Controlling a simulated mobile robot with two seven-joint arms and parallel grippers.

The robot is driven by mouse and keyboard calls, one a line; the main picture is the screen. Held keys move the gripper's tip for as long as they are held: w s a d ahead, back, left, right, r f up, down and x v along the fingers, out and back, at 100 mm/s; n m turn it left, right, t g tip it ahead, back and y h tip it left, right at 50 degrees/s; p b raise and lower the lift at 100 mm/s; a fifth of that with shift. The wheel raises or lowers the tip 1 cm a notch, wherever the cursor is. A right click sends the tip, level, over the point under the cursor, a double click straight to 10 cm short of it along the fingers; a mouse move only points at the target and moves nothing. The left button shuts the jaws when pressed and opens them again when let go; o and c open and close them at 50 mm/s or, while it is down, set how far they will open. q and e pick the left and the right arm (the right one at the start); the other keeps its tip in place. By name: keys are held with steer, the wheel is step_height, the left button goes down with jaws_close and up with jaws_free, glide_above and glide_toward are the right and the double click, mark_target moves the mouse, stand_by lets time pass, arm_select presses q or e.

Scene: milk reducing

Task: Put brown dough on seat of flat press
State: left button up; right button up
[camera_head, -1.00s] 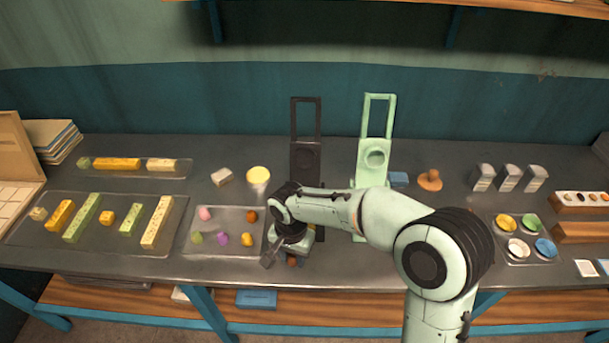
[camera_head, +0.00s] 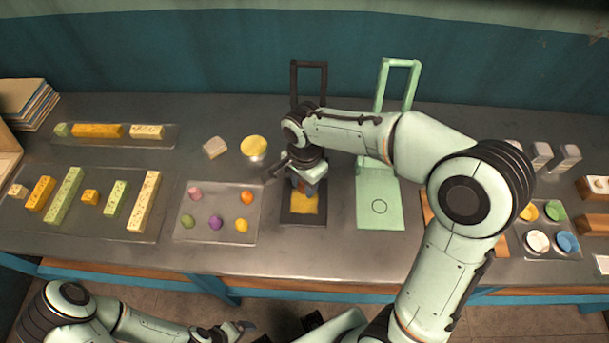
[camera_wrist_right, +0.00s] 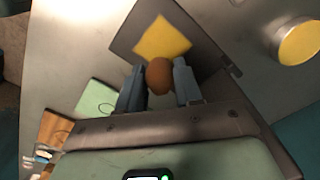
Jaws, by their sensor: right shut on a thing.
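The brown dough (camera_wrist_right: 159,76) is a small round ball, held between the fingers of my right gripper (camera_wrist_right: 158,84) in the right wrist view. In the head view my right gripper (camera_head: 303,187) points down over the base of the dark press. This dark press (camera_head: 294,218) has a flat plate with a yellow square (camera_head: 305,205) on it, which also shows just beyond the dough in the wrist view (camera_wrist_right: 163,38). The gap between dough and square is hard to judge. My left gripper (camera_head: 234,330) is low at the front; its fingers are unclear.
A green press (camera_head: 380,209) with a circle mark stands right of the dark one. A tray (camera_head: 217,236) with several coloured dough balls lies left. A yellow disc (camera_head: 254,146) stands behind it. A tray of bars (camera_head: 129,225) lies farther left.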

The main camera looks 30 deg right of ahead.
mark_target(304, 203)
steer(key=shift+s+f+b, duration=0.15)
steer(key=shift+f+b, duration=0.2)
steer(key=shift+f, duration=0.4)
arm_select(q)
steer(key=shift+s+f+b, duration=0.45)
steer(key=shift+f+b, duration=0.05)
steer(key=shift+f, duration=0.3)
steer(key=shift+s+f+b, duration=0.4)
steer(key=shift+f+b, duration=0.1)
steer(key=shift+f, duration=0.25)
steer(key=shift+s+f+b, duration=0.45)
steer(key=shift+f+b, duration=0.05)
steer(key=shift+f, duration=0.3)
arm_select(e)
steer(key=shift+f, duration=2.45)
arm_select(q)
steer(key=shift+s+f+b, duration=0.15)
steer(key=shift+f+b, duration=0.15)
steer(key=shift+b, duration=0.05)
arm_select(e)
steer(key=shift+f, duration=0.35)
steer(key=o, duration=1.6)
steer(key=shift+r+p, duration=2.2)
steer(key=shift+r, duration=1.35)
arm_select(q)
steer(key=w+r, duration=0.2)
steer(key=r, duration=0.3)
steer(key=shift+w, duration=0.4)
